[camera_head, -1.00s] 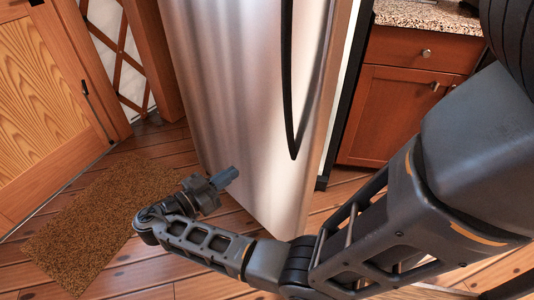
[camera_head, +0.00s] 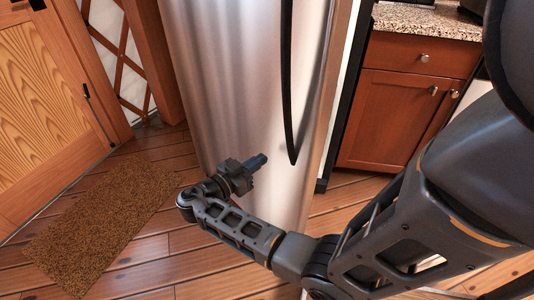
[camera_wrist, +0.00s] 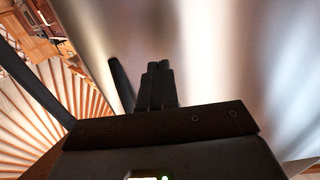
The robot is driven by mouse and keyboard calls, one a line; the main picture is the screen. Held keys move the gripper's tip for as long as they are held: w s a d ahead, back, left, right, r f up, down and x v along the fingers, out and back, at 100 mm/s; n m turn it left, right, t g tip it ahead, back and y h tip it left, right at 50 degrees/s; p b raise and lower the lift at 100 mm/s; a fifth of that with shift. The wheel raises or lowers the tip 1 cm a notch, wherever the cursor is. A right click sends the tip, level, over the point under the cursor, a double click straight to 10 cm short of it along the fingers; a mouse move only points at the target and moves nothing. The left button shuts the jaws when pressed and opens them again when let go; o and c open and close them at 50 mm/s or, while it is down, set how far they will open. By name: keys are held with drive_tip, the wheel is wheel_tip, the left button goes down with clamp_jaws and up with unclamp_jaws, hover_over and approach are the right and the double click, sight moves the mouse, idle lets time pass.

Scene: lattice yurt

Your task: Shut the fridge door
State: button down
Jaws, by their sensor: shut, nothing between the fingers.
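The fridge door (camera_head: 235,90) is a tall brushed-steel panel in the middle of the head view. It stands ajar, with its right side edge showing and a pale strip behind it. A long black handle (camera_head: 287,100) runs down its right part. My gripper (camera_head: 262,159) is shut and empty in front of the door's lower face, left of the handle's lower end. In the wrist view my closed fingers (camera_wrist: 158,70) point at the steel door (camera_wrist: 215,60), which fills most of the picture. I cannot tell whether the fingertips touch it.
A brown mat (camera_head: 100,225) lies on the plank floor (camera_head: 150,255) at the left, by a wooden door (camera_head: 45,100). A red-brown cabinet (camera_head: 395,115) with a speckled counter (camera_head: 425,20) stands right of the fridge. Bare floor lies between mat and fridge.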

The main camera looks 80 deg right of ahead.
sight(275, 151)
drive_tip(key=shift+x, duration=1.9)
